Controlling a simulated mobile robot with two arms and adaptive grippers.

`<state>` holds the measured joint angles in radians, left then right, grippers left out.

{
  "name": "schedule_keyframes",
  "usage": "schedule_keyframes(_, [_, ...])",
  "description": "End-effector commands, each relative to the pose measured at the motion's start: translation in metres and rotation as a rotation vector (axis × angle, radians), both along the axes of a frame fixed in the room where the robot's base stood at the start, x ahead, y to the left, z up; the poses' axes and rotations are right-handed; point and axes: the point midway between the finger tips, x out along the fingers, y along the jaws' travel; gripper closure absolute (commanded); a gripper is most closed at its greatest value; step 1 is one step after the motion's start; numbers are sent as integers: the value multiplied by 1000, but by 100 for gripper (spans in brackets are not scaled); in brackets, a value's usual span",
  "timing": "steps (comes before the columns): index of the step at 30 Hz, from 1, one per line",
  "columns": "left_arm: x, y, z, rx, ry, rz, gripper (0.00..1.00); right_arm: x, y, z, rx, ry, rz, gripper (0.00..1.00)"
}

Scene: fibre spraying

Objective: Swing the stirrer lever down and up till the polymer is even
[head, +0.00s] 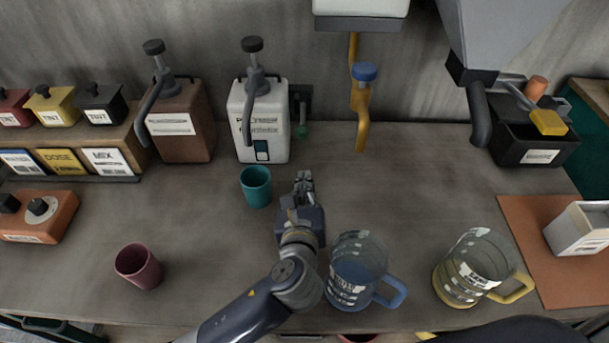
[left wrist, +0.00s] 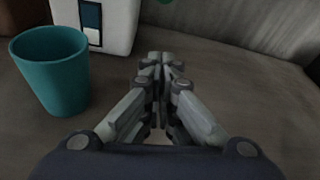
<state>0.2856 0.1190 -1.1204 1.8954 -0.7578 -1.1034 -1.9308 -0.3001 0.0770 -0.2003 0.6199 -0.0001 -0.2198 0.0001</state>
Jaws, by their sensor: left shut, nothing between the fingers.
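The white polymer tank (head: 240,128) stands at the back of the bench with a dark-knobbed pump on top. Its small front window (head: 262,150) shows a dark part and a pale part; the window also shows in the left wrist view (left wrist: 92,22). A sliver of green shows at the top edge of the left wrist view. My left gripper (head: 304,178) is shut and empty, in front of the lever and apart from it. My right gripper is out of view.
A teal cup (head: 256,188) stands left of my left gripper and shows close in the left wrist view (left wrist: 52,75). A blue-handled jug (head: 357,268) and a yellow-handled jug (head: 478,268) stand to the right. A yellow spout (head: 361,100) hangs behind.

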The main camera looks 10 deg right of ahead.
Motion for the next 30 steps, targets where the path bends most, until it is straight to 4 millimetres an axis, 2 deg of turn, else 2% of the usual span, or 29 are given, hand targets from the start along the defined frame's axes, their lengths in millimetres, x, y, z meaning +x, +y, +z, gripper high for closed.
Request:
schedule_keyframes(9, [54,-13,-13,2,-1,3,100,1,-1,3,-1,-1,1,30])
schedule_keyframes(15, [84,-22,-21,1,0,2,100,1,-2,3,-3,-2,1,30])
schedule_keyframes(17, [82,-19,-3,-4,-1,0,100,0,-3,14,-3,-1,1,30])
schedule_keyframes(21, [80,-16,12,-2,0,0,100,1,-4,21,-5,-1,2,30])
schedule_keyframes(30, [79,-14,18,0,1,1,100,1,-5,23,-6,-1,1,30])
